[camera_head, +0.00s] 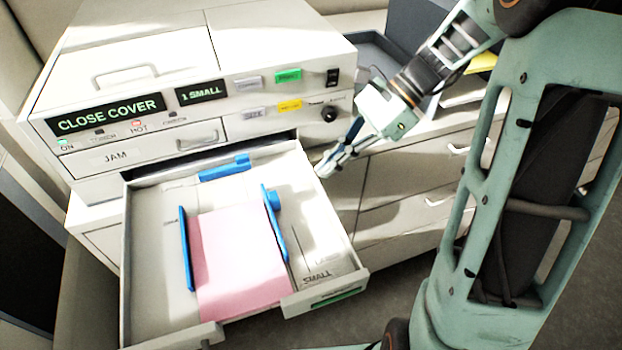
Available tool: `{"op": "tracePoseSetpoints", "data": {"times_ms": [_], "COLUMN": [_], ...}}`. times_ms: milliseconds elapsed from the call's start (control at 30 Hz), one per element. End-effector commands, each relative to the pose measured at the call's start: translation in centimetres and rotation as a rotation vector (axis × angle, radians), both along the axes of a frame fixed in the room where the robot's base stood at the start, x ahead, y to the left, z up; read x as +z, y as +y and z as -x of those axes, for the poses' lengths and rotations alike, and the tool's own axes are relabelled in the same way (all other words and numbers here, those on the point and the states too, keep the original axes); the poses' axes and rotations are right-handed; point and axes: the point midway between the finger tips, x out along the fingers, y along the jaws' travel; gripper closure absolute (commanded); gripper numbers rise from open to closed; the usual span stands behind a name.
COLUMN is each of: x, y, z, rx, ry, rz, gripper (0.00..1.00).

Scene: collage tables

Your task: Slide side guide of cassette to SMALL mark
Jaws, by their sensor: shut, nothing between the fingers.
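The cassette (135,290) is a pale tray pulled out of the machine's front. Pink paper (238,262) lies in it between two blue side guides. The left side guide (186,250) stands along the paper's left edge. The right side guide (281,238) stands along its right edge and has a round blue knob near its back end. The SMALL mark (318,277) is printed at the tray's front right, to the right of the right guide. My gripper (324,171) is shut and empty, above and beside the tray's back right corner, apart from both guides.
A blue rear guide (224,168) sits at the tray's back. The machine (200,80) behind shows CLOSE COVER and 1 SMALL on its displays. Drawers (410,182) stand to the right. My arm fills the right side.

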Motion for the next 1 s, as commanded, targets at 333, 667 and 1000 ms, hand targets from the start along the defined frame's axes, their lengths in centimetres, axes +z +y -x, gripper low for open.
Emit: {"op": "tracePoseSetpoints", "data": {"times_ms": [333, 667, 1000], "x": [3.2, 3.4, 5.1], "y": [-3.0, 1.8, 7.6], "z": [-0.9, 1.0, 2.6], "rx": [0.006, 0.435, 1.113], "ry": [-0.004, -0.2, -0.552], "rz": [0.002, 0.164, 0.346], "gripper": [0.91, 0.7, 0.7]}}
